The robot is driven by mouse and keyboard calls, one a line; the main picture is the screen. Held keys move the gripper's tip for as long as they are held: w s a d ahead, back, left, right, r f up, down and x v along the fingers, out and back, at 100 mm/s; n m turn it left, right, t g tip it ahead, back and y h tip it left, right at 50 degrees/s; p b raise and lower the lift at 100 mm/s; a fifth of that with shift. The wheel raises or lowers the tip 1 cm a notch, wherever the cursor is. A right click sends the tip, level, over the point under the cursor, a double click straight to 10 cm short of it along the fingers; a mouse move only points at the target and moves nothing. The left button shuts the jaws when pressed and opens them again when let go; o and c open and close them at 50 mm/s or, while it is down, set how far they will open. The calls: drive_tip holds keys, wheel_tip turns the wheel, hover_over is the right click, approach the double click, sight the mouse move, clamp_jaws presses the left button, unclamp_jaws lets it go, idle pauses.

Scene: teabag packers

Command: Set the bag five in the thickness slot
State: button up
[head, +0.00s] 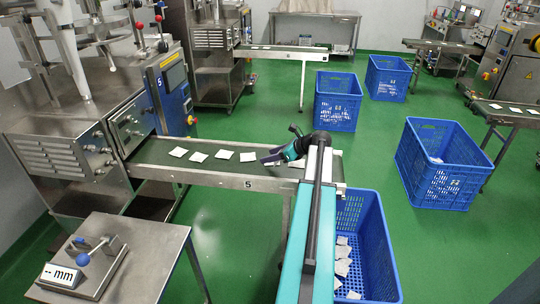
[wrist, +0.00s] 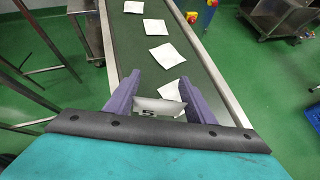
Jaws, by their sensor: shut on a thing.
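My gripper (head: 272,158) is over the belt marked 5, near its right end. In the wrist view its purple fingers (wrist: 160,104) are shut on a white teabag (wrist: 158,106), seen partly from its edge, above the belt. I take it as bag five; the dark mark on it is too small to read. The thickness gauge (head: 85,266) stands on a steel table at the lower left, with a blue ball knob and a display reading "-- mm". I cannot make out its slot clearly. The gripper is far to the right of the gauge.
Several white bags (head: 224,154) lie on the belt (head: 215,173); one lies just beyond the fingers in the wrist view (wrist: 172,90). A blue crate (head: 378,240) with bags stands below the belt's end. The steel table (head: 150,255) holds the gauge. Green floor separates table and belt.

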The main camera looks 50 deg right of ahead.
drive_tip(key=shift+w+d+f, duration=0.15)
drive_tip(key=shift+w+d, duration=0.95)
drive_tip(key=shift+w+d+f, duration=0.15)
drive_tip(key=shift+w+d, duration=0.9)
drive_tip(key=shift+w, duration=0.05)
drive_tip(key=shift+f, duration=1.75)
drive_tip(key=shift+f, duration=0.1)
drive_tip(key=o, duration=1.1)
drive_tip(key=v, duration=1.2)
